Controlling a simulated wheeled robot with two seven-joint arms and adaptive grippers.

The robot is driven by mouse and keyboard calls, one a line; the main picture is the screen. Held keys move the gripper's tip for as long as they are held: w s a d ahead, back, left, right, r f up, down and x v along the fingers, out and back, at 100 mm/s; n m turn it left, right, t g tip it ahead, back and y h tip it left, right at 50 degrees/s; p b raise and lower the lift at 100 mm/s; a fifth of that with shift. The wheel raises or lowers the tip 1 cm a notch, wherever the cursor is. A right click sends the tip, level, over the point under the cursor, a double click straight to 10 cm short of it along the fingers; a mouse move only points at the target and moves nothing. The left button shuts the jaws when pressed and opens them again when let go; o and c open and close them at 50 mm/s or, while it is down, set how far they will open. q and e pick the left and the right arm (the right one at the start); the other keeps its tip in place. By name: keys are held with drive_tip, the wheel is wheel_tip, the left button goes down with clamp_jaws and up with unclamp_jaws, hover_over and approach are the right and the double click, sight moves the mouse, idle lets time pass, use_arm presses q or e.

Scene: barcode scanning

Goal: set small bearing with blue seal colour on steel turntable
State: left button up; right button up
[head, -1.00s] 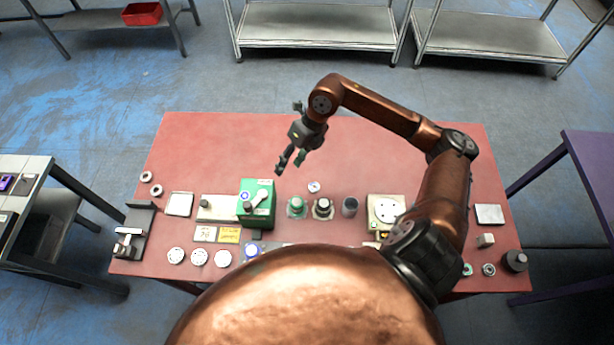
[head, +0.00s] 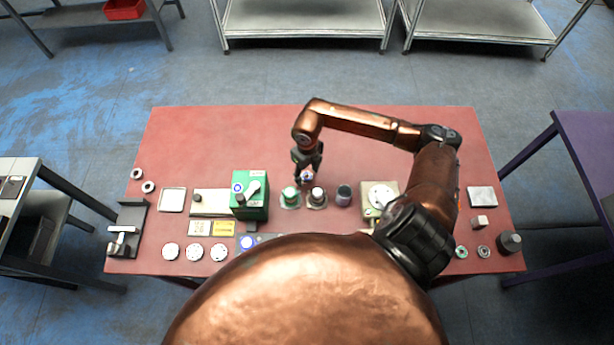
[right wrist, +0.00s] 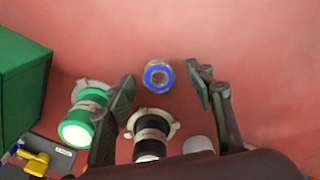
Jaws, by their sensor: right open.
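The small bearing with a blue seal (right wrist: 158,75) lies on the red table in the right wrist view, its blue ring facing up. In the head view the bearing (head: 307,176) is partly hidden by my right gripper. My right gripper (right wrist: 163,80) is open above the bearing, with a finger on either side and visible gaps to both. It also shows in the head view (head: 306,168), pointing down. A pale base with a round metal disc (head: 382,194), which looks like the steel turntable, stands to the right, partly behind my right arm. My left gripper is not in view.
A green box (head: 249,196) stands to the left. The far part of the red table (head: 220,140) is clear.

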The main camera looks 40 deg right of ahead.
drive_tip(key=shift+c, duration=0.5)
clamp_jaws()
drive_tip(key=shift+r, duration=0.1)
drive_tip(key=shift+r, duration=0.6)
drive_tip(key=s+a+r, duration=0.7)
drive_tip(key=a+r, duration=0.4)
drive_tip(key=shift+s+a+r, duration=0.25)
drive_tip(key=shift+a+r, duration=0.05)
drive_tip(key=shift+a, duration=0.1)
